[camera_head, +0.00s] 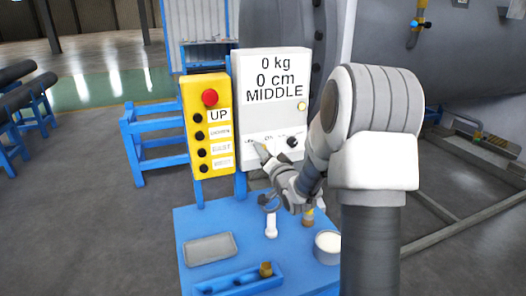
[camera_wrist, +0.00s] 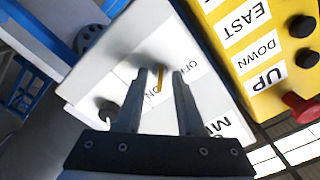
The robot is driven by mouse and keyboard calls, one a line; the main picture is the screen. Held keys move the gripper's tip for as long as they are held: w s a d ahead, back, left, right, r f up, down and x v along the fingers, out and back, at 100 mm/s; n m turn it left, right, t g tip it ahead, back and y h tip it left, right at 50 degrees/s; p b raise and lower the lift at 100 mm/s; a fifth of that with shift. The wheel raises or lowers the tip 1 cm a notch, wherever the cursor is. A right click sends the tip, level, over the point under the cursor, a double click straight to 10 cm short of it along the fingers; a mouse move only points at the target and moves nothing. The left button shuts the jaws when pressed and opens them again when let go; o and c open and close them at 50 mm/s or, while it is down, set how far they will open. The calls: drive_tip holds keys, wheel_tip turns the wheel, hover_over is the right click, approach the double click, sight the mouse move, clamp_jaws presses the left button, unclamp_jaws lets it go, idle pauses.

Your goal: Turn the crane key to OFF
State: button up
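The white control box (camera_head: 271,105) reads "0 kg", "0 cm" and "MIDDLE". Its lower strip carries the ON and OFF labels, which show in the wrist view. A thin yellow piece, apparently the crane key (camera_wrist: 159,80), stands at the strip between the labels, its lower end close to ON. I cannot tell its exact setting. My gripper (camera_wrist: 159,73) is open, with its fingers on either side of the key and a visible gap to each. In the head view my gripper (camera_head: 261,150) is at the box's lower left, where it hides the key.
A yellow button box (camera_head: 207,160) with a red button (camera_head: 210,98) hangs left of the control box. A black knob (camera_head: 292,142) sits right of my gripper. Below is a blue table (camera_head: 215,222) with a grey tray (camera_head: 210,249), a white cup (camera_head: 328,247) and small parts.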

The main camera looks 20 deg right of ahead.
clamp_jaws()
drive_tip(key=shift+f+b, duration=0.1)
drive_tip(key=shift+b, duration=0.4)
drive_tip(key=n+b, duration=1.7)
drive_tip(key=b, duration=0.3)
drive_tip(key=shift+n, duration=0.3)
drive_tip(key=shift+r, duration=0.25)
